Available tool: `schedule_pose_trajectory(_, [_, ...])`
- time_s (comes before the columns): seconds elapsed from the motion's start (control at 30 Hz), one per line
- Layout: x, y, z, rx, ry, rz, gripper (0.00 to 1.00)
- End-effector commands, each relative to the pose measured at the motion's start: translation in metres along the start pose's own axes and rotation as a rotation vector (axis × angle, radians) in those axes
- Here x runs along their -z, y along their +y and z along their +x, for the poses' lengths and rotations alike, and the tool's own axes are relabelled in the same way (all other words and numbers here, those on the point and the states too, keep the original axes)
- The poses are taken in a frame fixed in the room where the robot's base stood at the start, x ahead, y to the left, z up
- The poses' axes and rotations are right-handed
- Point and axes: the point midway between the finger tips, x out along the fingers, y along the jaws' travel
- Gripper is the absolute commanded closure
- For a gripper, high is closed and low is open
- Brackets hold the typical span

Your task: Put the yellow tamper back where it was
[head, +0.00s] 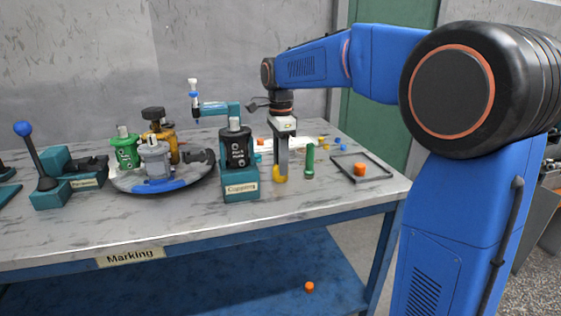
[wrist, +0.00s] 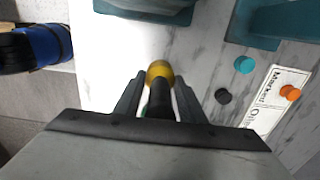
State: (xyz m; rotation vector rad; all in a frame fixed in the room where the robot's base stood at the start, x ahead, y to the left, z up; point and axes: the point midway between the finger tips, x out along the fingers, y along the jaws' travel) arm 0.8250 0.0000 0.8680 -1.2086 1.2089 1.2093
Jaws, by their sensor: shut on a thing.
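The yellow tamper (head: 280,174) is in my gripper (head: 282,160), low over the right part of the marble-topped table, just right of the teal capping stand. In the wrist view, its rounded yellow end (wrist: 160,71) and dark shaft (wrist: 160,98) show between the two fingers of my gripper (wrist: 159,92). The fingers are shut on it. I cannot tell whether its lower end touches the table. A green upright cylinder (head: 309,161) stands just right of the gripper; whether it belongs with the tamper is unclear.
The capping stand (head: 240,188) holds a black motor. A round turntable (head: 130,184) with several motors stands left. A dark square frame (head: 378,178) with an orange cap lies right. Small caps lie near a white label (wrist: 267,100). Bare tabletop lies in front.

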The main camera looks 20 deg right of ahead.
Motion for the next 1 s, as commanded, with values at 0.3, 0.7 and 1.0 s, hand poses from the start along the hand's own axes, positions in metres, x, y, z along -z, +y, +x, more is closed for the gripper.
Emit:
schedule_pose_trajectory(0.3, [0.0,0.0,0.002,0.0,0.0,0.0,0.45])
schedule_pose_trajectory(0.7, [0.0,0.0,-0.008,0.001,0.0,0.0,0.45])
schedule_pose_trajectory(1.0, [0.0,-0.001,-0.061,0.003,0.0,0.0,0.45])
